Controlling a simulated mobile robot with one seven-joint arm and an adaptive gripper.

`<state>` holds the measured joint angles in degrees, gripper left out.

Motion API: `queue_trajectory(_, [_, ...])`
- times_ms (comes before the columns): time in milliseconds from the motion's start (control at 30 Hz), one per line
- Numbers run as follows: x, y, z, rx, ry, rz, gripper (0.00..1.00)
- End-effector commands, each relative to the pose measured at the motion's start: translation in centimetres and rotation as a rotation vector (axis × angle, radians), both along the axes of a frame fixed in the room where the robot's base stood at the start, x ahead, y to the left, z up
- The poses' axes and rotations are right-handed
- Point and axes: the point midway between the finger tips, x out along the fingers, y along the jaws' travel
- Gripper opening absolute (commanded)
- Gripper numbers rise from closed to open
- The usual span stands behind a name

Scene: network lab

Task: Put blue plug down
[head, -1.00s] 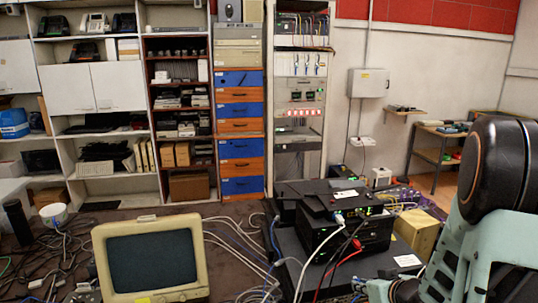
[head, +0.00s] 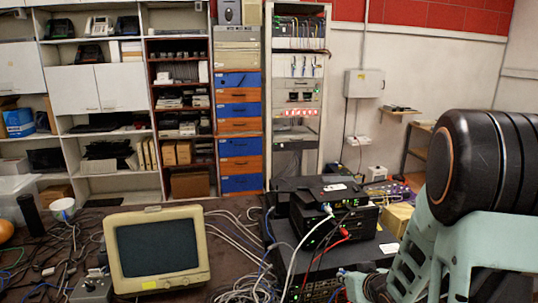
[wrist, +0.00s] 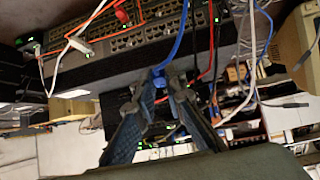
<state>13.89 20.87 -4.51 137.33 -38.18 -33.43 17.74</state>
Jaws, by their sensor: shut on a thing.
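The blue plug (wrist: 158,81) is between my gripper's fingertips in the wrist view. A blue cable (wrist: 179,40) runs up from it across the front of the dark network gear. My gripper (wrist: 168,88) is shut on the plug, with its two fingers angled together. In the head view my gripper is low at the right, in front of the stacked equipment, and its fingertips are too small to make out clearly.
A stack of black network devices (head: 336,232) with white and red cables stands on the table. A beige monitor (head: 158,250) is at the left, among tangled cables. A yellowish box (head: 397,217) stands right of the stack. A rack stands behind.

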Motion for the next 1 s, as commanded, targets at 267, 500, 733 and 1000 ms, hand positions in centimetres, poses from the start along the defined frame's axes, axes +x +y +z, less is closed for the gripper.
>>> queue_trajectory(267, [0.2, 4.8, 3.0, 0.003, 0.003, -0.067, 0.00])
queue_trajectory(500, [-0.5, 7.2, 3.8, 0.010, 0.022, -0.109, 0.00])
queue_trajectory(733, [-0.8, 7.6, 3.9, 0.013, 0.029, -0.124, 0.00])
queue_trajectory(1000, [-0.8, 7.7, 3.7, 0.013, 0.032, -0.121, 0.00])
